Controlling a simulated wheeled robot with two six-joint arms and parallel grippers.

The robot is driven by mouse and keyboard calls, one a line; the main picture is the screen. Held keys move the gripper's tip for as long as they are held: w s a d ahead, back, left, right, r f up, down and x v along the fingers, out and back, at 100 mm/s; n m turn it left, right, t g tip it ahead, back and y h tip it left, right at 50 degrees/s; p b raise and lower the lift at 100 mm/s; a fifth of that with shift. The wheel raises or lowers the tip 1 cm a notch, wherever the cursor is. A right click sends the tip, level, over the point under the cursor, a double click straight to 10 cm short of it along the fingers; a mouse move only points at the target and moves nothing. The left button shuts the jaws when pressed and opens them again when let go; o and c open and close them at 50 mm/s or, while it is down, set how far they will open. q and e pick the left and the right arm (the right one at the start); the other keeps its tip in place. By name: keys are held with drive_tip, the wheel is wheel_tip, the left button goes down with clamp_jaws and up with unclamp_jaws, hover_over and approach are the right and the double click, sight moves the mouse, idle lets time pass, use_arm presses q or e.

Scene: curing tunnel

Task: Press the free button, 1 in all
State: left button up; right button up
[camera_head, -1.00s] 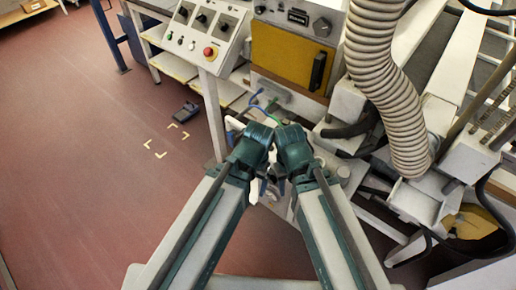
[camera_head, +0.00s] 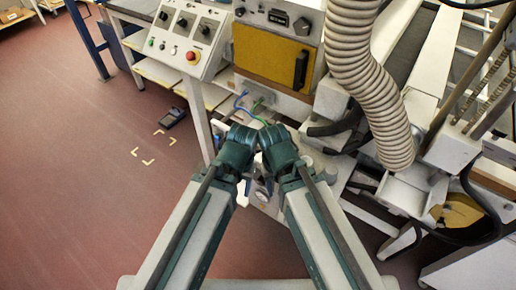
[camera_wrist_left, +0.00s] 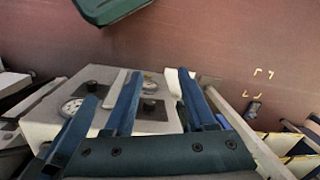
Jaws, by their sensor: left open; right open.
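A sloped control panel (camera_head: 208,30) stands at the top in the head view. It carries dark knobs, a red mushroom button (camera_head: 191,56), a green button (camera_head: 151,42) and small pale buttons. I cannot tell which is the free button. My left gripper (camera_wrist_left: 160,98) is open and empty, its blue fingers above a pale box with a round gauge (camera_wrist_left: 72,107) in the left wrist view. In the head view both gripper tips are mostly hidden below my wrists, near the middle, below and right of the panel. My right gripper (camera_head: 268,187) looks empty there.
A yellow door (camera_head: 268,55) with a dark handle is right of the panel. A ribbed hose (camera_head: 370,80) and pale machine parts fill the right. A dark pedal-like device (camera_head: 173,117) and corner marks lie on the red floor. The floor at left is clear.

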use_arm(q)
clamp_jaws()
idle(1.4)
